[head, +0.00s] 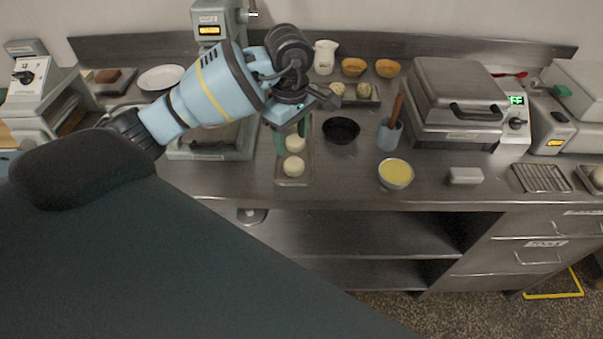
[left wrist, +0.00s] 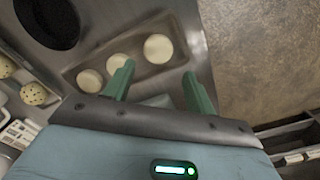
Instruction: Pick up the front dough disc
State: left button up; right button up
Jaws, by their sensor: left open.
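The front dough disc (head: 294,167) is pale and round and lies at the near end of a shallow rectangular tray (head: 292,182). Another disc (head: 295,142) lies behind it. In the left wrist view the front disc (left wrist: 158,48) is the rightmost of three in the tray. My left gripper (left wrist: 159,70) is open and empty, with its green fingers apart. The front disc shows beyond the fingertips, between them in the picture. In the head view the left gripper (head: 291,132) hangs over the back of the tray and hides part of it. My right gripper is not in view.
A black bowl (head: 341,131) stands right of the tray, with a blue utensil cup (head: 389,136) and a bowl of yellow filling (head: 396,174) further right. A grey scale-like machine (head: 210,148) stands close on the left. The counter's front edge is just before the tray.

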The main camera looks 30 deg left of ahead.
aim_at(294, 169)
pick_arm(q)
jog(key=shift+w+f+p, duration=0.15)
jog(key=shift+f, duration=1.85)
jog(key=shift+w+f+p, duration=0.1)
jog(key=shift+f+p, duration=0.05)
jog(key=shift+f, duration=1.85)
jog(key=shift+c, duration=0.2)
jog(key=c, duration=0.7)
